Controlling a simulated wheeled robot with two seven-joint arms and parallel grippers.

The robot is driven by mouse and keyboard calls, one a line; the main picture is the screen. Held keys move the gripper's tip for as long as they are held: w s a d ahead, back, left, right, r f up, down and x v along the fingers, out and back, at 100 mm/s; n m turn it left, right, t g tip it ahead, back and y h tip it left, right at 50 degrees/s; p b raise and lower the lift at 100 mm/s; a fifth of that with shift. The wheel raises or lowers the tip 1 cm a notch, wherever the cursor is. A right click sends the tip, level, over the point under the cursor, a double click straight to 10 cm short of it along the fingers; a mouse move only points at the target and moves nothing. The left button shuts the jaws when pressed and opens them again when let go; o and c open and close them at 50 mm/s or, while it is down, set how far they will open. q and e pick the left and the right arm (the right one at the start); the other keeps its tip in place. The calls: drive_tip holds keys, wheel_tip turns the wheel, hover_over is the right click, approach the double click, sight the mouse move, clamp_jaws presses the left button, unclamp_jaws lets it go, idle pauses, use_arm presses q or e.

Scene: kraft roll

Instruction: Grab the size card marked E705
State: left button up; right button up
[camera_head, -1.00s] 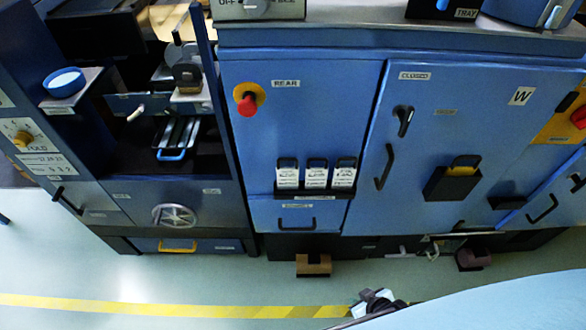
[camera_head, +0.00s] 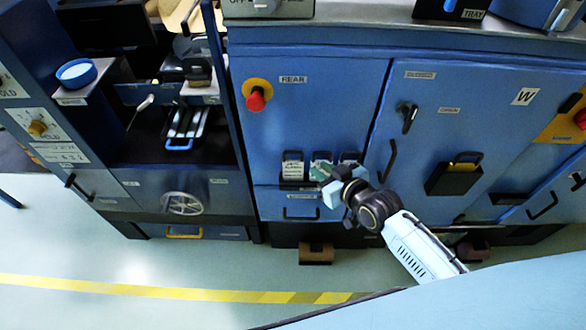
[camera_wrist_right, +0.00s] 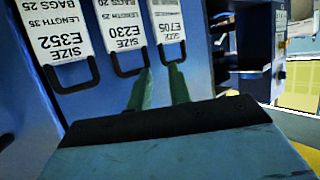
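Three white size cards with dark loop handles sit in a rack on the blue cabinet front. In the wrist view they appear upside down: E705 (camera_wrist_right: 167,22) at right, E230 (camera_wrist_right: 122,28) in the middle, E352 (camera_wrist_right: 62,35) at left. In the head view E705 (camera_head: 292,168) is the leftmost card; its print is too small to read there. My right gripper (camera_head: 322,170) is in front of the middle card. Its green fingers (camera_wrist_right: 160,80) are apart with nothing visible between them, near the handles of E705 and E230. My left gripper is not in view.
A red button (camera_head: 256,101) sits on the cabinet above the cards. A drawer handle (camera_head: 301,214) lies below them. To the right is a door with a handle (camera_head: 388,160) and a black pocket (camera_head: 453,179). The floor in front is mostly clear.

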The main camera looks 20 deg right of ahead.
sight(293, 167)
drive_tip(key=x, duration=0.7)
drive_tip(key=shift+a+b, duration=0.15)
drive_tip(key=shift+b, duration=0.25)
drive_tip(key=shift+r, duration=0.1)
clamp_jaws()
